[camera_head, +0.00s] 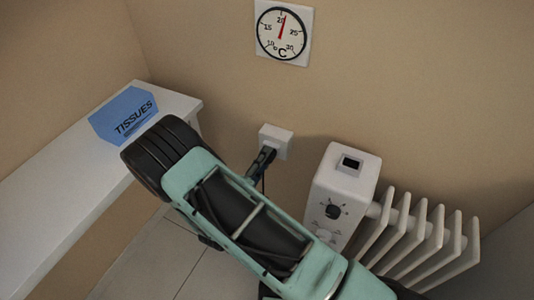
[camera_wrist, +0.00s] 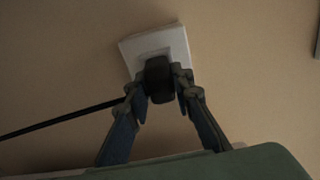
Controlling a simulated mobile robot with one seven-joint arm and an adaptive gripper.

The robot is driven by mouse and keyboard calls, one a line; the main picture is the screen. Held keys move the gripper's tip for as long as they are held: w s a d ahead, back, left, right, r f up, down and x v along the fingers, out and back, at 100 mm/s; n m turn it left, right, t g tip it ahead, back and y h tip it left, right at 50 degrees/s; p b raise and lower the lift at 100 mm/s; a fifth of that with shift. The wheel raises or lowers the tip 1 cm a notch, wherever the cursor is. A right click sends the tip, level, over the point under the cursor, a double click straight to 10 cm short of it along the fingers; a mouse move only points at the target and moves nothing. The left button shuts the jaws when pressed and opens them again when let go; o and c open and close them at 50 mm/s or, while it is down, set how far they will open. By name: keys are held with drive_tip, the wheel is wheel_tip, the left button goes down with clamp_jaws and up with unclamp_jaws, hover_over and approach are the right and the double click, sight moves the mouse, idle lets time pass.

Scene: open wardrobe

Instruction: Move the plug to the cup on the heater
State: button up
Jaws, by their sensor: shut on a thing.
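The black plug (camera_wrist: 158,80) is between the fingers of my gripper (camera_wrist: 160,92), which is shut on it. The plug is right in front of the white wall socket (camera_wrist: 180,42) and seems to touch it; I cannot tell how far in it sits. Its dark cable (camera_wrist: 65,117) runs off to the left. In the head view my gripper (camera_head: 264,158) reaches the socket (camera_head: 277,140), and the plug is mostly hidden. The white heater (camera_head: 343,192) stands to the right. Its top has a dark square opening (camera_head: 351,163); I see no separate cup.
A white shelf (camera_head: 60,190) on the left bears a blue tissue box (camera_head: 123,113). A round thermometer (camera_head: 284,32) hangs on the wall above the socket. The heater's fins (camera_head: 425,235) extend to the right. The wall between socket and heater is clear.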

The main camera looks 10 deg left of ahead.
clamp_jaws()
drive_tip(key=shift+p+v, duration=0.35)
drive_tip(key=shift+v, duration=1.05)
idle(0.9)
drive_tip(key=shift+v, duration=1.85)
drive_tip(key=shift+w+r+p, duration=0.1)
drive_tip(key=shift+p, duration=0.2)
